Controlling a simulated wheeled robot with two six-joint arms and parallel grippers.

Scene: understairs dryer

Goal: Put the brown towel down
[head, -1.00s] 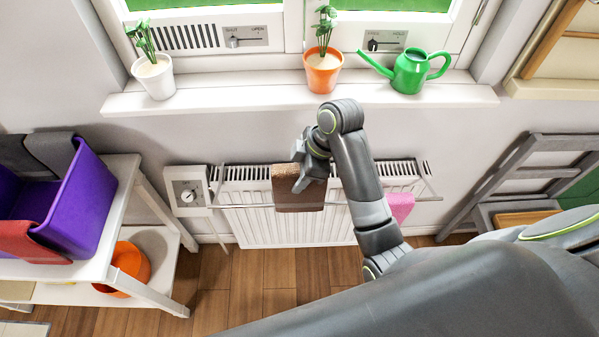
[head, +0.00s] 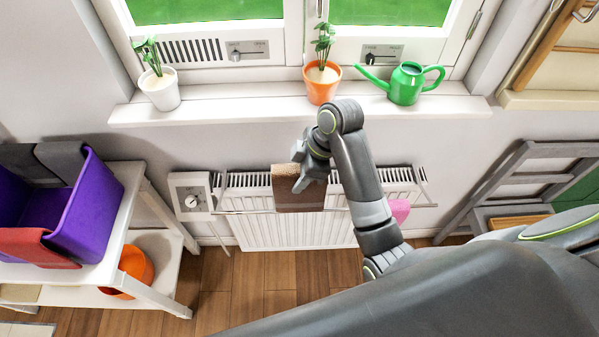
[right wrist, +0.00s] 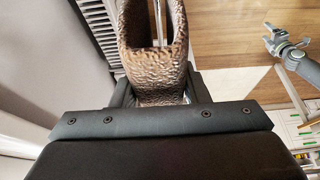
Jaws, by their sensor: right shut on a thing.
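The brown towel (head: 298,190) hangs folded over the rail (head: 340,208) at the front of the white radiator, left of its middle. My right gripper (head: 304,182) is at the towel and shut on it. In the right wrist view the brown towel (right wrist: 155,60) forms a loop with the thin rail passing through it, and its lower part is between my fingers. The fingertips are largely hidden by the towel and the gripper body. My left gripper is not in the head view.
A windowsill (head: 230,111) above holds two potted plants and a green watering can (head: 407,84). A white shelf (head: 150,290) with a purple bin (head: 85,215) stands left. A grey ladder (head: 490,190) leans right.

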